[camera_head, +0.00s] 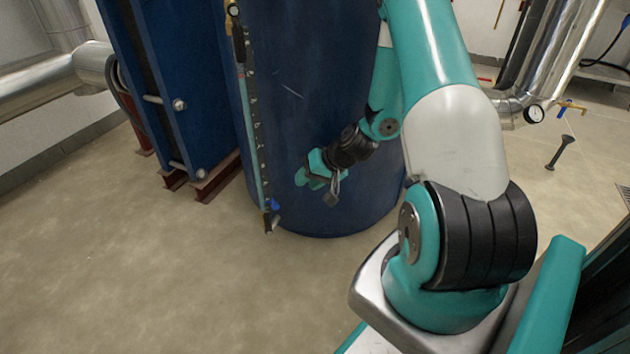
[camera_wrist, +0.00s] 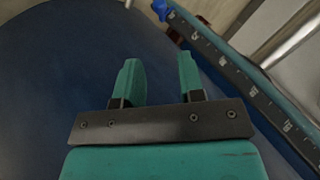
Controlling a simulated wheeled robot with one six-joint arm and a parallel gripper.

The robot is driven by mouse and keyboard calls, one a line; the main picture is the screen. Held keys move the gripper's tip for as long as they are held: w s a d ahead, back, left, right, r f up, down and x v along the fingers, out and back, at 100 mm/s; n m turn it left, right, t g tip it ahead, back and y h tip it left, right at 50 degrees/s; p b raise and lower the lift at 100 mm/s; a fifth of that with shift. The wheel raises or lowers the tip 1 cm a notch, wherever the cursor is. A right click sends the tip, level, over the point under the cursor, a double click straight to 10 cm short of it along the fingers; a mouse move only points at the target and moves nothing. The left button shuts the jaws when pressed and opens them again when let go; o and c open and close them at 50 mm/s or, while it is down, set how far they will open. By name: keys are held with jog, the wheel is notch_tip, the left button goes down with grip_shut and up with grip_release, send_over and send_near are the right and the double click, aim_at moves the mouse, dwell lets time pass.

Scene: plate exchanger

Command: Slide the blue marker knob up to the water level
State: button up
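The blue marker knob (camera_head: 274,204) sits near the bottom of a dark, upright level gauge (camera_head: 256,130) with a printed scale and a pale teal strip along it. I cannot clearly tell the water level. My gripper (camera_head: 304,178) is to the right of the gauge, a little higher than the knob and apart from it, in front of the blue tank. In the wrist view my gripper (camera_wrist: 158,66) has its two teal fingers apart with nothing between them. There the knob (camera_wrist: 160,9) shows at the top edge, and the gauge (camera_wrist: 235,72) runs diagonally down the right side.
The large blue tank (camera_head: 290,90) stands behind the gauge and my gripper. A blue plate exchanger (camera_head: 175,80) on red-brown feet stands to the left. Silver pipes (camera_head: 550,50) and a dial gauge (camera_head: 534,113) are at the right. The floor in front is clear.

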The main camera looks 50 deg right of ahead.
aim_at(277, 204)
jog(key=b+x, duration=0.6)
jog(key=x, duration=0.8)
jog(key=shift+f, duration=0.1)
grip_shut()
